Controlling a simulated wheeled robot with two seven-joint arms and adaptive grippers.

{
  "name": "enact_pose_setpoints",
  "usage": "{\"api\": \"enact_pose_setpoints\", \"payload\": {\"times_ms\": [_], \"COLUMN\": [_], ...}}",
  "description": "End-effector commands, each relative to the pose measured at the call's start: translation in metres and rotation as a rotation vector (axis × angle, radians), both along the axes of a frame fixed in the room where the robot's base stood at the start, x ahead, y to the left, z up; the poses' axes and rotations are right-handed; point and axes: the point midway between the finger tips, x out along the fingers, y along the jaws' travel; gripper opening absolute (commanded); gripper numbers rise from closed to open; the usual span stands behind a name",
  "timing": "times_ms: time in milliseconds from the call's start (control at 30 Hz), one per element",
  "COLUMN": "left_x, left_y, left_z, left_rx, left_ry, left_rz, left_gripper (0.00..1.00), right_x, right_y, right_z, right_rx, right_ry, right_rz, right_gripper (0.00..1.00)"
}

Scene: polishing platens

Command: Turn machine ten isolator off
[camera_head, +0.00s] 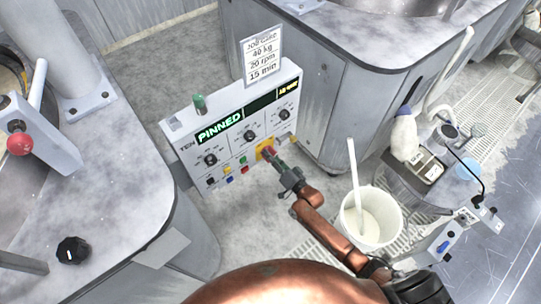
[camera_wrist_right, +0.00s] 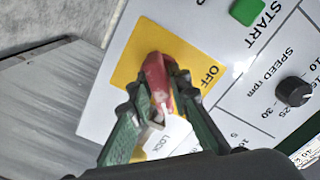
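The machine ten panel (camera_head: 218,140) is a white box marked TEN with a green PINNED display. Its isolator is a red handle (camera_wrist_right: 157,78) on a yellow plate (camera_wrist_right: 190,58); the plate also shows at the panel's lower right in the head view (camera_head: 263,149). The word OFF is printed on the plate to the right of the handle. My right gripper (camera_wrist_right: 160,82) has its dark green fingers on either side of the red handle, seemingly touching it. A white tag reading LOCK shows between the fingers, partly hidden. My left gripper is not in view.
A white bucket (camera_head: 371,218) with a stick stands right of my right arm. A grey machine top with a red knob (camera_head: 20,144) is at left.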

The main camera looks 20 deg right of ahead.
Motion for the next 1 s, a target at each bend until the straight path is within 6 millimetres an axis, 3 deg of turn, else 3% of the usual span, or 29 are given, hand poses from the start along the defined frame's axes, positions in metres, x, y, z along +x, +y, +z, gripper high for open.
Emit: {"api": "enact_pose_setpoints", "payload": {"times_ms": [233, 667, 1000], "left_x": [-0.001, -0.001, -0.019], "left_y": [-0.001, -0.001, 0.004], "left_z": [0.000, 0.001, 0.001], "left_rx": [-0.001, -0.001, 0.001], "left_ry": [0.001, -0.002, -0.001], "left_rz": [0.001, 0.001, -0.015], "left_gripper": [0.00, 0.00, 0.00], "right_x": [0.000, 0.000, 0.000], "right_y": [0.000, 0.000, -0.001], "right_z": [0.000, 0.000, 0.000], "right_rx": [0.000, -0.030, -0.231], "right_ry": [0.000, -0.009, -0.082], "right_rz": [0.000, -0.001, -0.001], "right_gripper": [0.00, 0.00, 0.00]}}
